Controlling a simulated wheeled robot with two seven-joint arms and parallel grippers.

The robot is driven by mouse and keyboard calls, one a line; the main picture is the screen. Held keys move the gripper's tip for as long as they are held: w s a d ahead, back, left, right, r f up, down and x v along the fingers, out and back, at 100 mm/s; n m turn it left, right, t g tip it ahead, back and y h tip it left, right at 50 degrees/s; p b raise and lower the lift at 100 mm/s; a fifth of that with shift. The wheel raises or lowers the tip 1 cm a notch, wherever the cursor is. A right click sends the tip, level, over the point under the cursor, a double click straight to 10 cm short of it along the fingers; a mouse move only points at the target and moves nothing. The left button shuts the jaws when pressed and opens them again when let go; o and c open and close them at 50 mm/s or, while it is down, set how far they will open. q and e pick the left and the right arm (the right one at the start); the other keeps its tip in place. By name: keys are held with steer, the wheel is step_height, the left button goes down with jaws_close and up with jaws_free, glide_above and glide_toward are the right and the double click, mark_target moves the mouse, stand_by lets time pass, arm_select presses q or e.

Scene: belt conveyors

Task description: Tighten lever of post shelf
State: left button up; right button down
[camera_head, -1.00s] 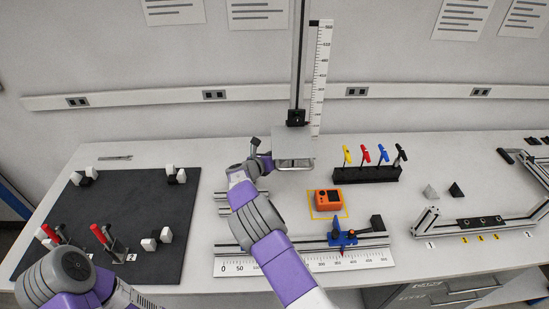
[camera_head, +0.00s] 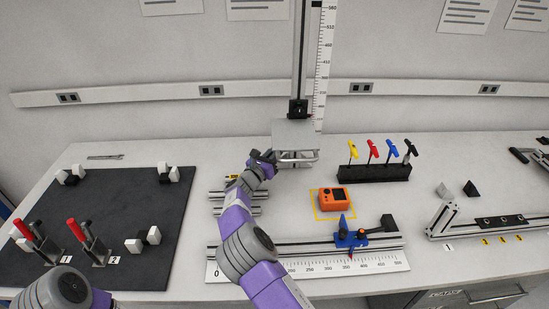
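The post shelf is a grey plate (camera_head: 293,133) on a dark vertical post (camera_head: 301,55), with a black clamp block (camera_head: 298,108) behind the plate. Metal bars (camera_head: 299,157) show at the plate's front edge. I cannot make out the lever. My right gripper (camera_head: 264,157) is at the left side of the shelf, close to its front left corner. Its fingers are small and dark, and I cannot tell whether they are open or touch anything. Part of my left arm shows at the lower left; its gripper is out of view.
A black rack (camera_head: 372,173) with coloured-handled tools stands right of the shelf. An orange device (camera_head: 334,199) lies in a yellow square. A rail with a blue clamp (camera_head: 350,236) and a ruler lies in front. A dark mat (camera_head: 60,230) with red-handled clamps is left.

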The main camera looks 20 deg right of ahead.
steer(key=c, duration=1.1)
jaws_free()
steer(key=p+v, duration=0.1)
steer(key=v, duration=0.6)
steer(key=shift+s+a, duration=0.2)
steer(key=shift+a, duration=0.05)
